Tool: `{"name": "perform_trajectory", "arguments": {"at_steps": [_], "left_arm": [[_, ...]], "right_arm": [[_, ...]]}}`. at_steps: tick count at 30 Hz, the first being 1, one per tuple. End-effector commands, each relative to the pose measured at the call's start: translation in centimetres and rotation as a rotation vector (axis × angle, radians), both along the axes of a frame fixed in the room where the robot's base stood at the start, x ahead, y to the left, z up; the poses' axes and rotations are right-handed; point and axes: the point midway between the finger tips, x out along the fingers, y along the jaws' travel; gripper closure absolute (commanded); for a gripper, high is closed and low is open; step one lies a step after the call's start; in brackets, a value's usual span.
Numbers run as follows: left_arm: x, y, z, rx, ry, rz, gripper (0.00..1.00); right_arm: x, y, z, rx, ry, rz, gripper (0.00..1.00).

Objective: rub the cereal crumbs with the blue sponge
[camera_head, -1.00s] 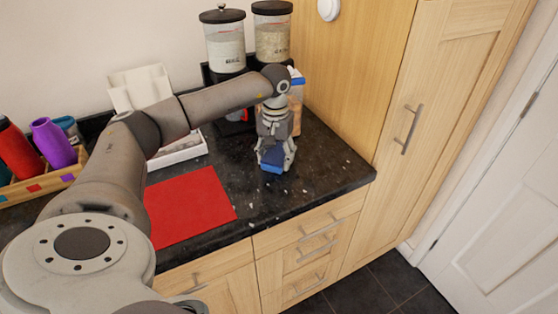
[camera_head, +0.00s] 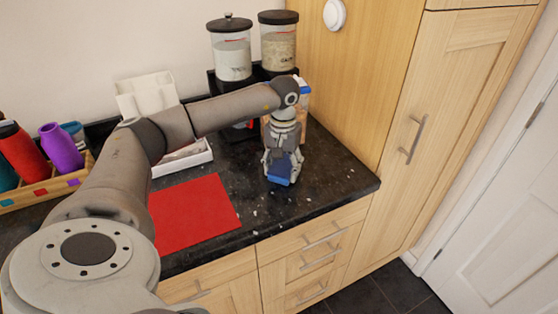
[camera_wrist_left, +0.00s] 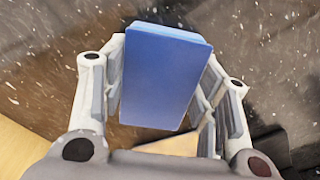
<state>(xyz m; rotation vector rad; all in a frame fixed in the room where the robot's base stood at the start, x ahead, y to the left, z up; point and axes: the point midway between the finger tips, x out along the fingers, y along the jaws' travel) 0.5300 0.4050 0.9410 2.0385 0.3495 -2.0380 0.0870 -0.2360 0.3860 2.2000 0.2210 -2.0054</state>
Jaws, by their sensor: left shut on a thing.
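My left gripper (camera_head: 283,163) is shut on the blue sponge (camera_head: 281,172) over the dark granite worktop, right of the red mat. In the left wrist view the sponge (camera_wrist_left: 165,75) is a blue block between the two fingers. I cannot tell whether its lower end touches the worktop. Small pale crumbs (camera_head: 327,159) lie on the granite near the sponge, hard to tell from the stone's own specks. My right gripper is not in view.
A red mat (camera_head: 190,215) lies left of the gripper. Behind stand two lidded jars (camera_head: 231,62) on a dark stand and a white tray (camera_head: 185,160). A wooden rack (camera_head: 40,196) with bottles is at left. A tall cupboard (camera_head: 355,90) bounds the right; the worktop's front edge is near.

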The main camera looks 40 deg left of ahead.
Motion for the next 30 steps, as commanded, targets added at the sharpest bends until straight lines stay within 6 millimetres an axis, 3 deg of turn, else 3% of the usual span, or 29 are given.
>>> {"name": "perform_trajectory", "arguments": {"at_steps": [30], "left_arm": [[-2.5, -5.9, 0.0, -0.001, 0.003, -0.004, 0.64]], "right_arm": [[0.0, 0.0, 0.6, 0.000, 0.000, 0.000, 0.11]]}}
